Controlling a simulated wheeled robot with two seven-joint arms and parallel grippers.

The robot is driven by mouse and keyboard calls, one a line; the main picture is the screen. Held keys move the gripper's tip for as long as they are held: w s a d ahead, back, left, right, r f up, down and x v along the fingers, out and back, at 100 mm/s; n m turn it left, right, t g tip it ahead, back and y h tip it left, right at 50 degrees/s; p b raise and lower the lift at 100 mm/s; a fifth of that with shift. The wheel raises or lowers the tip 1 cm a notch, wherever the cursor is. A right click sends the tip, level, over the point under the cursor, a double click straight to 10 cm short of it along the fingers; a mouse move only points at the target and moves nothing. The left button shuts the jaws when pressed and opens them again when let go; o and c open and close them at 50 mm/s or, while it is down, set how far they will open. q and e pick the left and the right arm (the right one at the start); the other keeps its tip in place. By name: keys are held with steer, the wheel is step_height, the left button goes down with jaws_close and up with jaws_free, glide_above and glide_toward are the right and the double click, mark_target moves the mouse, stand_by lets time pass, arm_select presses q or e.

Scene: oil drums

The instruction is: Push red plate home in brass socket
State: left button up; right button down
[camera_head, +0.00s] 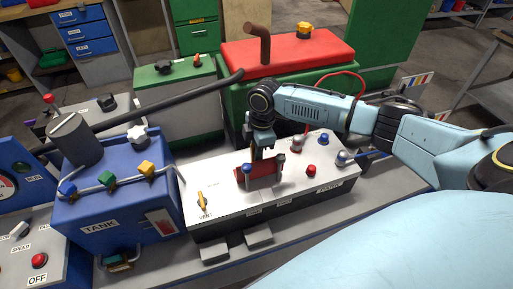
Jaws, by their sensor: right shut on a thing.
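The red plate (259,175) stands upright on the silver-topped box (218,191) in the middle of the view. My right gripper (262,154) comes down from above, its fingers at the plate's upper edge, shut on it. Small grey posts stand at the plate's sides. I cannot make out the brass socket; the plate and gripper cover that area, and I cannot tell how deep the plate sits. My left gripper is not in the view.
A blue tank (112,215) with coloured valves stands to the left. A green machine with a red lid (288,52) stands behind my right arm. On the silver top are a yellow vent knob (201,202), a red button (311,169) and silver knobs (344,158).

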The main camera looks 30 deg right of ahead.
steer(key=shift+f, duration=0.6)
stand_by(0.7)
steer(key=c, duration=1.3)
jaws_free()
steer(key=shift+o, duration=0.2)
steer(key=r, duration=0.4)
steer(key=d+r, duration=0.1)
steer(key=r, duration=0.8)
steer(key=shift+s+d+r, duration=0.2)
steer(key=shift+d, duration=0.1)
steer(key=shift+f, duration=0.1)
